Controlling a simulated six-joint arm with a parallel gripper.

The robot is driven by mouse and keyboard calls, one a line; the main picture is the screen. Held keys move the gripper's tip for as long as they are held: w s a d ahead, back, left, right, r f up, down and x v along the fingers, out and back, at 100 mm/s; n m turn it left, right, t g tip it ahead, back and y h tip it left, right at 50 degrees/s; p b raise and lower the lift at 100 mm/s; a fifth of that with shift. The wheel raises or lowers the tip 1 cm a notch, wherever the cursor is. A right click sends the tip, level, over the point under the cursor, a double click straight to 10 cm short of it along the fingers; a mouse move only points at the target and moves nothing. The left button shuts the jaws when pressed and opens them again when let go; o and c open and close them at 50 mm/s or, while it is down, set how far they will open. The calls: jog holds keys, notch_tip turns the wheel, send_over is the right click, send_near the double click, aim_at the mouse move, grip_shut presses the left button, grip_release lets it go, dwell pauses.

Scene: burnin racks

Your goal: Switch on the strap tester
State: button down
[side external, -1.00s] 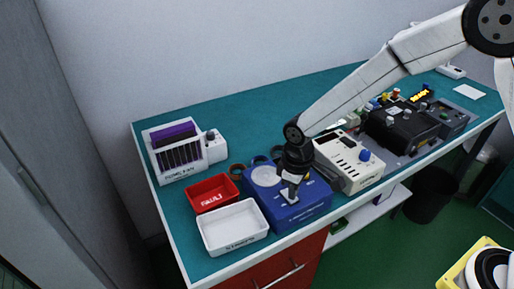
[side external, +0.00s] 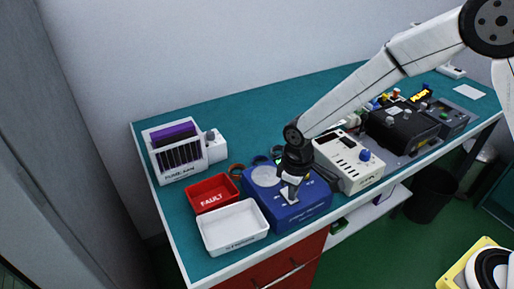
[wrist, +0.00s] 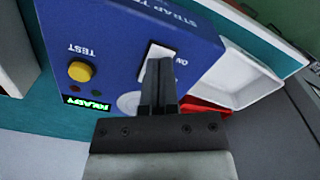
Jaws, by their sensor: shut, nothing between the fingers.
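The strap tester is a blue box (side external: 313,207) near the front edge of the bench, with a pale round plate on top. In the wrist view its blue face (wrist: 110,35) shows upside-down lettering, a yellow TEST button (wrist: 81,71), two small indicators and a small display (wrist: 86,103) with lit green text. A white rocker switch (wrist: 153,50) with ON printed beside it is partly hidden behind my fingers. My gripper (wrist: 158,64) is shut and empty, its fingertips at the switch; contact is hard to judge. In the side view, my gripper (side external: 289,194) points down at the tester's top.
A red FAULT tray (side external: 212,207) and a white tray (side external: 236,245) stand left of the tester. A cream instrument (side external: 365,179) stands close on its right, with dark equipment (side external: 402,125) beyond. A white rack unit (side external: 160,172) is at the left.

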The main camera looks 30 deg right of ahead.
jog(key=shift+r, duration=3.4)
jog(key=s+d+m+t, duration=0.2)
jog(key=s+d+m, duration=0.4)
jog(key=s+d, duration=0.6)
jog(key=d, duration=0.3)
jog(key=shift+d+t, duration=0.15)
jog(key=shift+t, duration=0.15)
